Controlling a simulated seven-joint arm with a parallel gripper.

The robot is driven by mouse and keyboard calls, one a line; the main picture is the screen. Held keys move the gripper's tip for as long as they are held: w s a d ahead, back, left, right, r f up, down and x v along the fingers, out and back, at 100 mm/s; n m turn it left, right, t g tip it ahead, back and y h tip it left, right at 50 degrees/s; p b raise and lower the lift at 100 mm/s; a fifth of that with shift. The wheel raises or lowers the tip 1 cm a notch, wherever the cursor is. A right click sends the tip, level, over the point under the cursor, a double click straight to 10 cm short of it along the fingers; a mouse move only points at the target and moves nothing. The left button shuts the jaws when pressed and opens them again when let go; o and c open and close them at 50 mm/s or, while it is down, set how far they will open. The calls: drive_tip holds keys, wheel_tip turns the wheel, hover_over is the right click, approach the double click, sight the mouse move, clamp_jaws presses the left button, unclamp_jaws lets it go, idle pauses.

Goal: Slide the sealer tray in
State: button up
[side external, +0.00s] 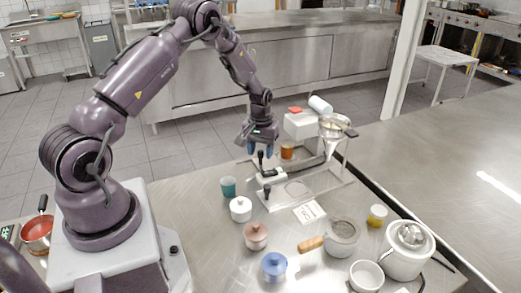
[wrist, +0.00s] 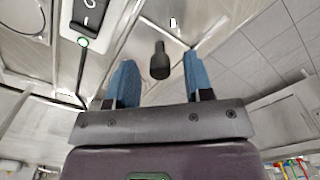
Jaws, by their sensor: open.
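The sealer stands on the steel table in the side view, with a white body (side external: 300,125) at the back and a low, clear and metal tray area (side external: 318,189) in front. A white block (side external: 270,176) with upright black handles sits at its left end. My gripper (side external: 260,147) is above the rear black handle (side external: 261,158), pointing down. In the wrist view my gripper (wrist: 159,78) has two blue fingers spread apart, with a black knob (wrist: 160,60) showing in the gap between them. I see no contact with it. How the tray joins the handles is unclear.
A teal cup (side external: 228,187), white lidded pot (side external: 240,208), pink pot (side external: 255,236) and blue pot (side external: 274,266) stand left and in front. An orange cup (side external: 287,150) is behind the handles. A metal funnel (side external: 333,130) stands right. A label card (side external: 309,212) lies in front.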

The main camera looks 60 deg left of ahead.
wheel_tip(320, 180, up, 13)
idle(0.4)
drive_tip(key=s+d+f+t+y, duration=0.2)
drive_tip(key=s+d+t+y, duration=0.1)
drive_tip(key=s, duration=0.1)
drive_tip(key=x, duration=1.2)
drive_tip(key=shift+w+d, duration=0.15)
drive_tip(key=shift+w, duration=0.15)
drive_tip(key=shift+c, duration=0.5)
